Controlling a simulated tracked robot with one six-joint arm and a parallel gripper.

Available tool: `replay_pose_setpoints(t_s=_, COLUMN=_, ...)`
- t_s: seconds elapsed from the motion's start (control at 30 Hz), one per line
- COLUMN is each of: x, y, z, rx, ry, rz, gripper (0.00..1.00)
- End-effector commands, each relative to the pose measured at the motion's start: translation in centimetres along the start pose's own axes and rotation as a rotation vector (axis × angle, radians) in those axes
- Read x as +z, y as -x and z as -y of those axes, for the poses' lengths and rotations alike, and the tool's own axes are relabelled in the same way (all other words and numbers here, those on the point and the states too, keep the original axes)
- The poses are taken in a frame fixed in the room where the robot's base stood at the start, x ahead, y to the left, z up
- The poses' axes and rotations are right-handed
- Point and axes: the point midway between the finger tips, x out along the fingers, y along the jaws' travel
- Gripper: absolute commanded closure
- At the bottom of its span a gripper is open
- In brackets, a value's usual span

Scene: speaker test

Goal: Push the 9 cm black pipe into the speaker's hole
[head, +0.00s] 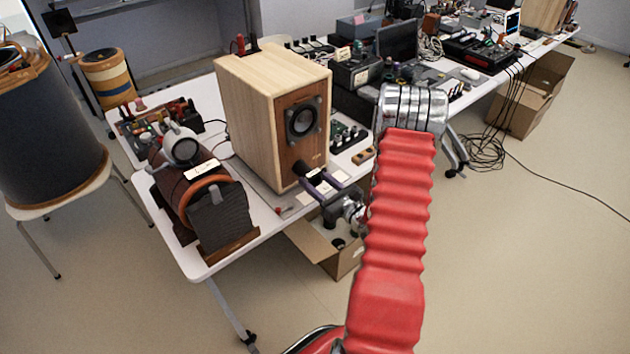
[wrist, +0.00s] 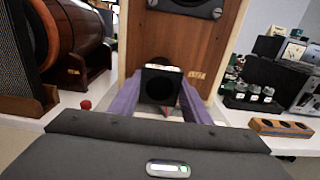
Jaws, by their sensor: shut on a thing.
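The speaker (head: 250,125) is a pale wooden box with a brown front panel, a black cone driver above and a small label low down. The panel also fills the middle of the wrist view (wrist: 205,50). My gripper (head: 318,183) has purple fingers and is at the lower front of the speaker. In the wrist view, the fingers (wrist: 160,95) are on either side of the black pipe (wrist: 160,88), whose round dark end faces the camera. The pipe is in front of the lower panel and hides the speaker's hole. I cannot tell whether its far end is inside.
The speaker stands on a white table (head: 190,262). A brown barrel-shaped speaker (wrist: 78,35) is on its left. A wooden block with holes (wrist: 284,127) and electronics are on its right. A cardboard box (head: 325,250) is below the table's front edge.

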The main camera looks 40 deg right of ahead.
Motion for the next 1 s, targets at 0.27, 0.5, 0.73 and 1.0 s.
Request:
replay_pose_setpoints(t_s=0.27, x=0.03, y=0.0, z=-0.04, rx=0.0, ry=0.0, rz=0.0, gripper=0.84)
replay_pose_setpoints(t_s=0.5, x=0.03, y=-0.12, z=-0.04, rx=0.0, ry=0.0, rz=0.0, gripper=0.84)
replay_pose_setpoints(t_s=0.73, x=0.02, y=-0.51, z=-0.03, rx=0.0, ry=0.001, rz=0.0, gripper=0.84)
replay_pose_setpoints(t_s=1.0, x=0.01, y=-0.99, z=-0.01, rx=0.001, ry=0.001, rz=0.0, gripper=0.84)
